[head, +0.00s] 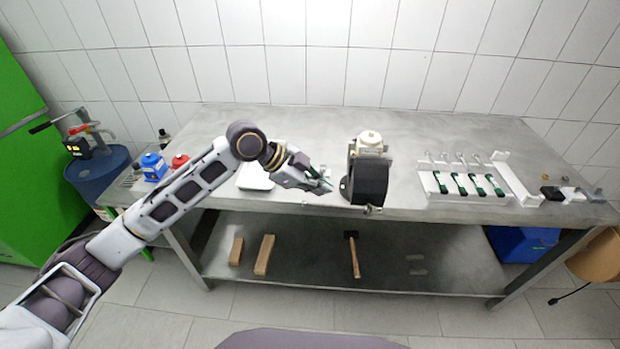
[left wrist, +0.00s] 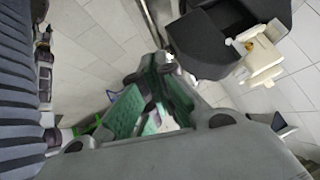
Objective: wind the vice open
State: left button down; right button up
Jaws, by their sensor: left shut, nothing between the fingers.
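The dark vice (head: 369,183) stands at the front edge of the metal bench, with a cream pump part (head: 369,140) at its top. A small metal piece (head: 371,210) shows low on its front; I cannot tell how the handle lies. My left gripper (head: 326,184) is shut and empty, just left of the vice and apart from it in the head view. In the left wrist view, the green-padded fingers of the left gripper (left wrist: 164,62) have their tips near the dark vice body (left wrist: 212,42); contact is unclear. The cream part (left wrist: 262,58) is at right. My right gripper is out of view.
A white rack (head: 465,193) with several green-handled tools lies right of the vice. A white tray (head: 254,178) is behind my left arm. Blue (head: 153,167) and red containers stand at left. The lower shelf holds a hammer (head: 354,256) and two wooden blocks.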

aim_at(335, 206)
pick_arm(q)
jog(key=shift+w+d+f+p, duration=0.15)
jog(key=shift+w+d+f, duration=0.1)
jog(key=shift+f, duration=0.65)
jog(key=shift+w+d+f+p, duration=0.1)
jog(key=shift+w+d+f, duration=0.1)
jog(key=shift+f, duration=0.75)
jog(key=shift+w+d+f+p, duration=0.15)
jog(key=shift+w+d+f, duration=0.1)
jog(key=shift+f, duration=0.65)
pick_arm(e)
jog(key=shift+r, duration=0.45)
pick_arm(q)
jog(key=shift+f, duration=0.15)
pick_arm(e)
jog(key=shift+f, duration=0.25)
pick_arm(q)
jog(key=shift+f+h+b, duration=0.2)
jog(key=shift+h+b, duration=0.1)
jog(key=shift+b, duration=0.25)
jog(key=shift+a, duration=0.2)
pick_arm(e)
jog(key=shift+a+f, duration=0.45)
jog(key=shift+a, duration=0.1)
pick_arm(q)
jog(key=shift+d+f+b, duration=0.1)
jog(key=shift+b, duration=0.2)
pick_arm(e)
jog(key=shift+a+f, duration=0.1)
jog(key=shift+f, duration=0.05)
